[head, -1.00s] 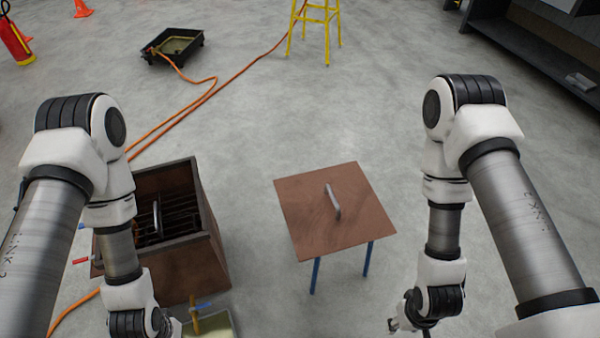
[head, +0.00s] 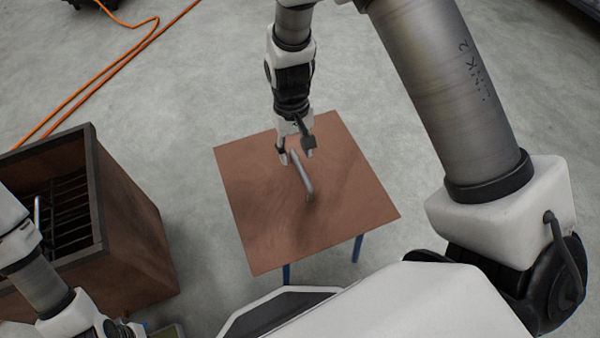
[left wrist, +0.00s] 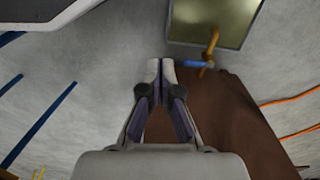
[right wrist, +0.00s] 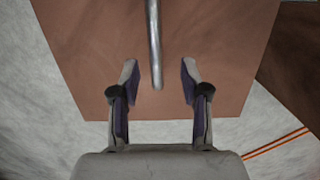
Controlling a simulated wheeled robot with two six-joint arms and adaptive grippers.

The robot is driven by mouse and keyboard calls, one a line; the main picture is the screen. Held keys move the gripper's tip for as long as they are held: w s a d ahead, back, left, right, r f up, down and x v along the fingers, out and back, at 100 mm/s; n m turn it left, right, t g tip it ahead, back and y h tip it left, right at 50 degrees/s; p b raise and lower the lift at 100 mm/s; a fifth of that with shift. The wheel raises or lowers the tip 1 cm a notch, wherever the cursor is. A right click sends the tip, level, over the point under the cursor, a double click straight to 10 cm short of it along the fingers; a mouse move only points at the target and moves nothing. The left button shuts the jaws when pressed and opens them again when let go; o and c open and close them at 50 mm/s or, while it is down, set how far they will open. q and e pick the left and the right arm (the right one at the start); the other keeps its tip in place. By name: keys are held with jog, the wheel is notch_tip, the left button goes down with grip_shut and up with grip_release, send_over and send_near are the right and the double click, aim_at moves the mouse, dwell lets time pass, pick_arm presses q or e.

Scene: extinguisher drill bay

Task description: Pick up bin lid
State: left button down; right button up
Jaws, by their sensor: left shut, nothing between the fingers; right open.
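The bin lid (head: 255,215) is a flat, brown square plate with a raised metal bar handle (head: 306,184). It lies on a stand with blue legs. The lid also fills much of the right wrist view (right wrist: 90,50). My right gripper (head: 297,156) is open over the lid, at the far end of the handle. In the right wrist view its fingers (right wrist: 158,68) are spread to either side of the handle's line, with nothing held. My left gripper (left wrist: 161,66) is shut and empty, close to the brown bin (left wrist: 235,120), away from the lid.
The open brown bin (head: 130,225) with a dark grate inside stands left of the lid. A shallow tray (left wrist: 190,25) with a yellow-orange bent piece and a blue bar is near my left gripper. An orange hose (head: 110,62) crosses the floor. Floor beyond the lid is clear.

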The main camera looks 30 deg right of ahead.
aim_at(300, 167)
jog(key=f+b, duration=0.1)
jog(key=s+f+b, duration=0.1)
jog(key=f, duration=0.3)
jog(key=shift+s+d+f+b, duration=0.15)
jog(key=shift+s+f+b, duration=0.05)
jog(key=shift+s+b, duration=0.2)
jog(key=shift+f, duration=0.25)
jog(key=shift+r, duration=0.15)
grip_shut()
